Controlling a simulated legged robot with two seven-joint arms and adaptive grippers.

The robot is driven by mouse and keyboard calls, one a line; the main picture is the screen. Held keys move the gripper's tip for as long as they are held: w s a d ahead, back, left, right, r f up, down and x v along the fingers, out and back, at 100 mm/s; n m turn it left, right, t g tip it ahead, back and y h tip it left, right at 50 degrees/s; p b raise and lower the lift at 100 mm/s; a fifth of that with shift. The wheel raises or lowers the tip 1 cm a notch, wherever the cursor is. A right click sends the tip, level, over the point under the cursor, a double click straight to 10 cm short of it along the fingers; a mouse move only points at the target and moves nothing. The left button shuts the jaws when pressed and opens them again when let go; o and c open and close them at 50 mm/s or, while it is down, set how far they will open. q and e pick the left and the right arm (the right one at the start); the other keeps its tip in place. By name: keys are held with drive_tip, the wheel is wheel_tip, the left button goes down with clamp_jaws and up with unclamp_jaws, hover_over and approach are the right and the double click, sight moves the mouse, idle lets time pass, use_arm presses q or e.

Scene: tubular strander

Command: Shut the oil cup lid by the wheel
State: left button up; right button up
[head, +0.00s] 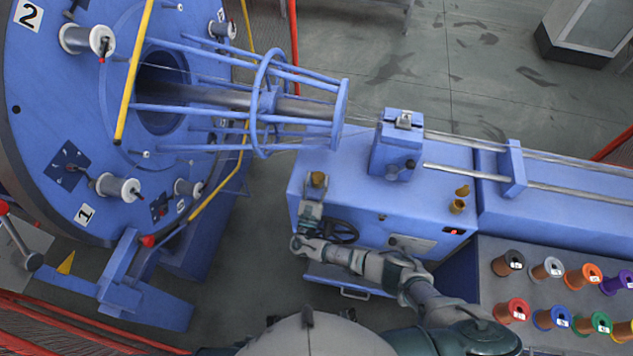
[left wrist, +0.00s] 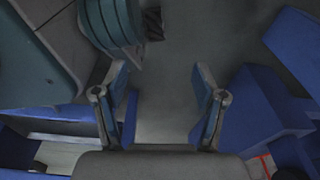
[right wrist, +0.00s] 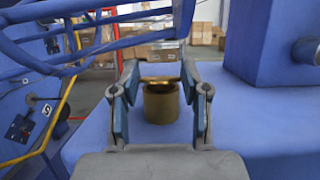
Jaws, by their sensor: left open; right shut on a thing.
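The brass oil cup (right wrist: 161,105) stands on the blue machine housing, near the black handwheel (head: 343,232). Its lid (right wrist: 160,81) looks close to level over the cup's mouth; I cannot tell whether it is fully seated. My right gripper (right wrist: 160,72) has its fingertips on both sides of the lid and is shut on it. In the head view this gripper (head: 315,188) partly covers the cup's near side, and the brass top (head: 317,179) shows. My left gripper (left wrist: 161,78) is open and empty, seen only in the left wrist view.
A blue block (head: 397,146) with guide rods is behind, and the strander cage (head: 268,103) is at upper left. Coloured spools (head: 558,290) stand at lower right.

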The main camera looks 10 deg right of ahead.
drive_tip(key=shift+a, duration=0.1)
use_arm(q)
drive_tip(key=shift+w+d+r, duration=0.15)
drive_tip(key=shift+w+r, duration=0.2)
drive_tip(key=shift+w, duration=0.2)
drive_tip(key=shift+w+d+r, duration=0.1)
drive_tip(key=shift+w+r, duration=0.25)
drive_tip(key=shift+w, duration=0.15)
use_arm(e)
drive_tip(key=o, duration=1.1)
drive_tip(key=shift+o, duration=0.2)
drive_tip(key=shift+f, duration=0.1)
drive_tip(key=v, duration=1.2)
drive_tip(key=shift+f, duration=0.25)
